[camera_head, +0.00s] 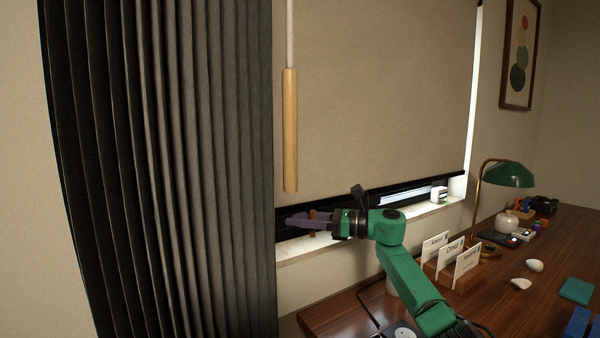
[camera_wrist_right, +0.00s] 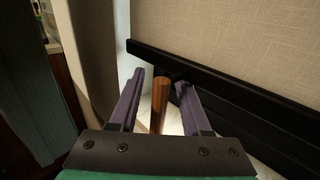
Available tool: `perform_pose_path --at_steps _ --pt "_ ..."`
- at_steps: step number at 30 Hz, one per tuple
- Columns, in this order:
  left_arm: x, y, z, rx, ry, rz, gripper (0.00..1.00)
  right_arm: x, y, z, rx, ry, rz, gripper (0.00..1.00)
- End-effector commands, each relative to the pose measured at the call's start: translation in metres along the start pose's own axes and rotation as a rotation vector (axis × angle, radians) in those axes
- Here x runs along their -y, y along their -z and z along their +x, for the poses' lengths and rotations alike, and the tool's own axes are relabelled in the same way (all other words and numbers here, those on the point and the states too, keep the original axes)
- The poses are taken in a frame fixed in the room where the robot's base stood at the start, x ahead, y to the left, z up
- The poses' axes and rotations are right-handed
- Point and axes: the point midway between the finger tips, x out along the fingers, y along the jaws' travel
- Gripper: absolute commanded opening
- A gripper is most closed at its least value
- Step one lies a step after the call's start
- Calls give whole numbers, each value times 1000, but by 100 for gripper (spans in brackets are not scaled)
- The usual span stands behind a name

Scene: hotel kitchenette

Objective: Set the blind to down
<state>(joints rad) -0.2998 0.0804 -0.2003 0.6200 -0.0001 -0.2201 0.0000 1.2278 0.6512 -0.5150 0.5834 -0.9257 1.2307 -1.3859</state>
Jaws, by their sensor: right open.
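The beige blind (camera_head: 375,90) covers most of the window. Its black bottom bar (camera_head: 420,187) hangs just above the pale sill, with a bright gap below it at right. A short wooden peg-like handle (camera_wrist_right: 159,105) stands by the black bar (camera_wrist_right: 230,100) in the right wrist view. My right gripper (camera_head: 298,219) is low at the left end of the sill. Its purple fingers (camera_wrist_right: 160,88) are open on either side of the wooden handle, with visible gaps. The handle shows as a small brown piece (camera_head: 312,222) in the head view. My left gripper is out of view.
A light wooden rod (camera_head: 290,130) hangs on a pale cord above my right gripper. A dark grey curtain (camera_head: 170,160) is at left. A desk (camera_head: 530,255) at right holds a green lamp (camera_head: 508,174), card holder (camera_head: 466,280) and small items.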

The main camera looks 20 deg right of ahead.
Motion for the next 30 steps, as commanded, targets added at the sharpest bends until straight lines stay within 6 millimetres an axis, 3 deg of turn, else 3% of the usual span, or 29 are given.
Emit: perform_pose_path --at_steps 3,19,24,30 --pt "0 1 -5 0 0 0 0 0 -29 0 3 0 -3 48" --pt "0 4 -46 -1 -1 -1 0 -1 -137 1 1 -1 0 48" --pt "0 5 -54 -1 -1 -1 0 -1 -151 1 -1 -2 1 48" --pt "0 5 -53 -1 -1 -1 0 -1 -151 1 -2 -2 1 48"
